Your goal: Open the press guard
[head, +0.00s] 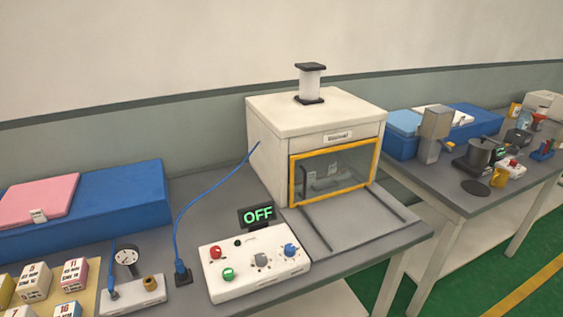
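The press (268,158) is a cream-coloured box on the grey table, with a white and black cylinder (310,84) on top. Its guard (333,173) is a clear panel in a yellow frame, and it covers the front opening. Grey parts show dimly through the panel. A small label plate sits above the guard. Two dark rails run forward from below it on the table. Neither of my grippers is in the head view.
A white control box (254,268) with coloured knobs and a green OFF display (257,215) stands in front of the press. A blue cable (190,205) runs from the press to a plug. A gauge stand (130,280), numbered blocks and a blue block with a pink pad lie left.

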